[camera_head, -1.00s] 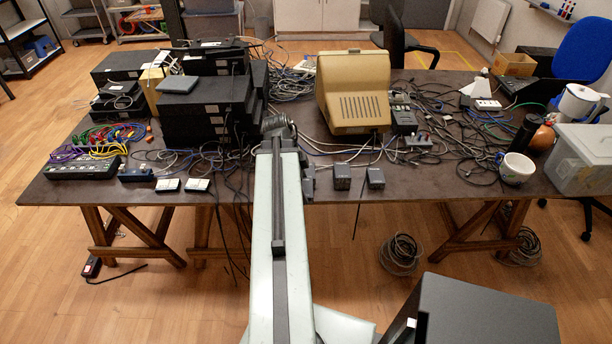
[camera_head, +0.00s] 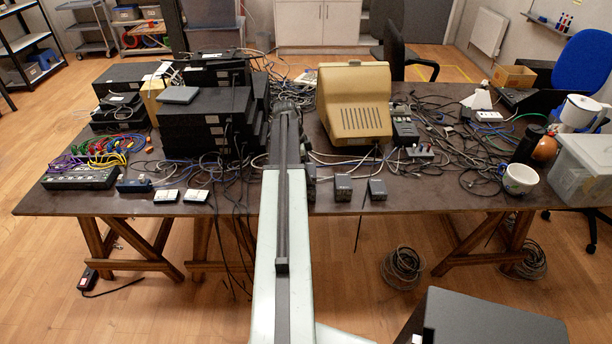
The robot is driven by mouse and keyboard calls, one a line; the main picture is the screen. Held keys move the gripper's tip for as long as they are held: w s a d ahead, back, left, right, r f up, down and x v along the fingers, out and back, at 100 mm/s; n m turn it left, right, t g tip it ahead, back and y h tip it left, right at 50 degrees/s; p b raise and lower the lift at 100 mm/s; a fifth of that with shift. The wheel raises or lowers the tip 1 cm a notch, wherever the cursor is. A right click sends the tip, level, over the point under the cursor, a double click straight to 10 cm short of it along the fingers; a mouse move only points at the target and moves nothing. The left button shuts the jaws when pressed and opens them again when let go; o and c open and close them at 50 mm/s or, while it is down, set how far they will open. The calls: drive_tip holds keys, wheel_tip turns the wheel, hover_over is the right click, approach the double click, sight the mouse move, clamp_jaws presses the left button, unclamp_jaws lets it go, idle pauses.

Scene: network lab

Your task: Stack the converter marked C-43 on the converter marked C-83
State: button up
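Several small boxes stand along the table's front edge. Two are light-topped, a left one (camera_head: 166,196) and a right one (camera_head: 196,196), with a dark blue one (camera_head: 134,186) beside them. Two dark grey ones, a left one (camera_head: 343,188) and a right one (camera_head: 377,189), stand apart from each other right of my arm. No marking is legible, so I cannot tell which are C-43 and C-83. My gripper (camera_head: 286,106) is at the far end of my arm, over the table between the black stack and the beige monitor. Its fingers are not clear, and I see nothing held.
Stacked black devices (camera_head: 208,130) stand left of my arm. A beige monitor (camera_head: 355,105) stands right of it. Loose cables cover much of the table (camera_head: 260,203). The front strip around the grey boxes is fairly clear.

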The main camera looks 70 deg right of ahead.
wheel_tip(320, 180, down, 3)
drive_tip(key=shift+r+b, duration=0.1)
drive_tip(key=shift+b, duration=0.55)
drive_tip(key=shift+r, duration=0.2)
drive_tip(key=shift+f, duration=0.15)
drive_tip(key=o, duration=1.6)
drive_tip(key=p+v, duration=1.2)
